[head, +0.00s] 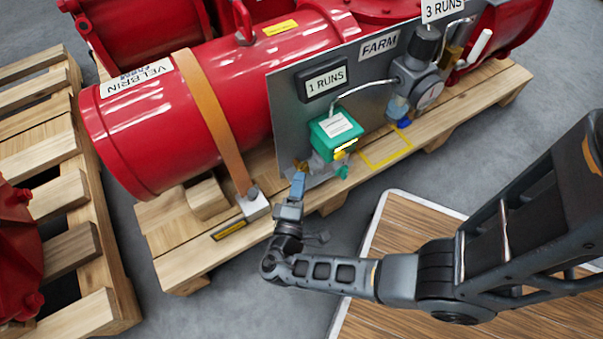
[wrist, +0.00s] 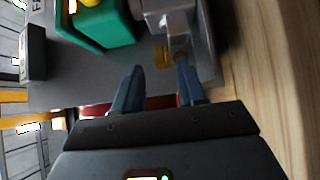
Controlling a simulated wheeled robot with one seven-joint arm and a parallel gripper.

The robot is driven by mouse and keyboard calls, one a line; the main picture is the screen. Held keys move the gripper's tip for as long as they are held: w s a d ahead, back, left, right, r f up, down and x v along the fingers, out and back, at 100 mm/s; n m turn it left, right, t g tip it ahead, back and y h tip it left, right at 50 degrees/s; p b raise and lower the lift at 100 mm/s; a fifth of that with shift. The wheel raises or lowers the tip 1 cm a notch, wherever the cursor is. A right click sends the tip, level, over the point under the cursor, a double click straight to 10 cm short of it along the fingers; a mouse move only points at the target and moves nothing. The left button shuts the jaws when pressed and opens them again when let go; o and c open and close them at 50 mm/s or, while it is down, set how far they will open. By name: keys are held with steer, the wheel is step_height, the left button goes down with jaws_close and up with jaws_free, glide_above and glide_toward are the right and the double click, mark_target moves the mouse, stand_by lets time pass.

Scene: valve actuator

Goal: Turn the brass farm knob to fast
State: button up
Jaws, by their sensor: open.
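A small brass knob (head: 301,166) sits low on the valve assembly, at the left of the green actuator box (head: 337,134). In the wrist view the brass knob (wrist: 162,57) shows just beyond and between my fingertips, beside a grey metal block (wrist: 165,14). My gripper (head: 298,177) is close below the knob in the head view, fingers pointing up at it. In the wrist view my gripper (wrist: 160,66) has its two blue-grey fingers apart with nothing held. Whether a finger touches the knob is unclear. No fast mark is legible on it.
A second valve unit (head: 425,80) with a gauge stands to the right. A red tank (head: 140,130) lies behind on a wooden pallet (head: 175,245).

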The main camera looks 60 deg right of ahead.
mark_target(303, 168)
steer(key=shift+x, duration=1.75)
jaws_close()
